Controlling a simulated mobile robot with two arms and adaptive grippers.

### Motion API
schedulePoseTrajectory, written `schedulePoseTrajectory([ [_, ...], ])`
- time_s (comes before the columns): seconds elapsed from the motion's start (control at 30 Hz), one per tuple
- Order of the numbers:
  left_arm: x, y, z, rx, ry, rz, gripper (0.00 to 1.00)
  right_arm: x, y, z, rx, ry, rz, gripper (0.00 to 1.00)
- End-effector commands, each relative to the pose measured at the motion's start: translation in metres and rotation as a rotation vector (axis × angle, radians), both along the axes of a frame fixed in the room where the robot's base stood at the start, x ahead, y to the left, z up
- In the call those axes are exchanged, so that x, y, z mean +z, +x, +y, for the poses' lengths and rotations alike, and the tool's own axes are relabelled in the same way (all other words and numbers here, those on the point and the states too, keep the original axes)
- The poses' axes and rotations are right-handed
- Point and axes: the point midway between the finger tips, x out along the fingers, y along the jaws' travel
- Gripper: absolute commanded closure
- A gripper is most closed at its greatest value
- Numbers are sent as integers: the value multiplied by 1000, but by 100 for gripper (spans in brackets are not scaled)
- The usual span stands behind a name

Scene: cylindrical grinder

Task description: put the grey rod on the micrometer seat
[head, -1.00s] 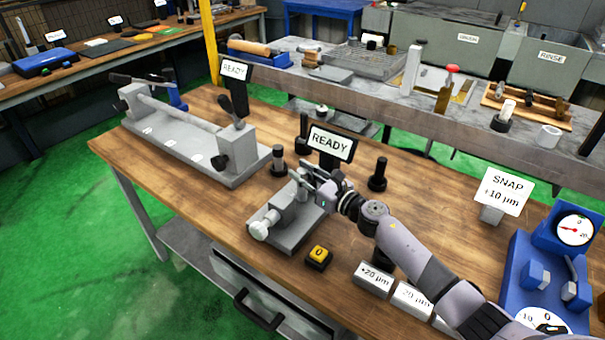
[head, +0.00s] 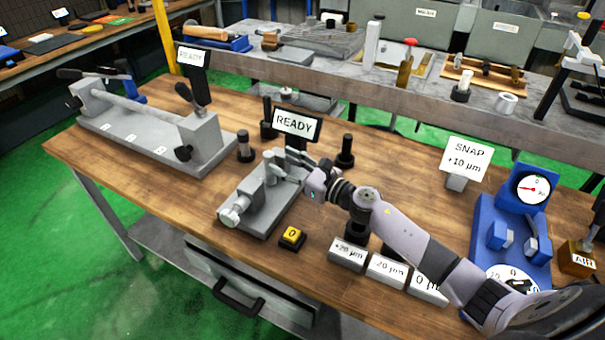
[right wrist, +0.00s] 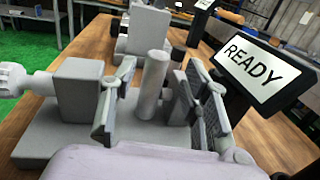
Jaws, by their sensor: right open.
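The grey rod (right wrist: 154,85) stands upright on the micrometer seat, between the blocks of the grey micrometer stand (right wrist: 40,135). In the head view the rod (head: 269,167) also shows upright on the stand (head: 262,217), which has a round knob at its front left. My right gripper (head: 292,165) is open beside the rod. In the right wrist view its fingers (right wrist: 158,108) stand to either side of the rod, with gaps between them and it. The rod's lower end is partly hidden there. My left gripper is not in view.
A READY sign (head: 296,123) stands just behind the stand. A yellow button box (head: 291,236) and labelled grey blocks (head: 347,253) lie in front. Dark posts (head: 345,151) stand near the gripper. A bench fixture (head: 155,140) is at left, a blue dial gauge (head: 512,235) at right.

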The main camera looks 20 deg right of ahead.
Motion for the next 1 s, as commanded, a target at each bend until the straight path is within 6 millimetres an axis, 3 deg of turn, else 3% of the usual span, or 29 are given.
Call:
schedulePoseTrajectory([
  [0.13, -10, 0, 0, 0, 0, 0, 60, -4, -30, -15, 2, -4, 1, 57],
  [0.37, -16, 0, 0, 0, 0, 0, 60, -2, -54, -27, 3, 0, 1, 57],
  [1.0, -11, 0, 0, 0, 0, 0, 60, 5, -57, -29, 3, 0, 0, 57],
])
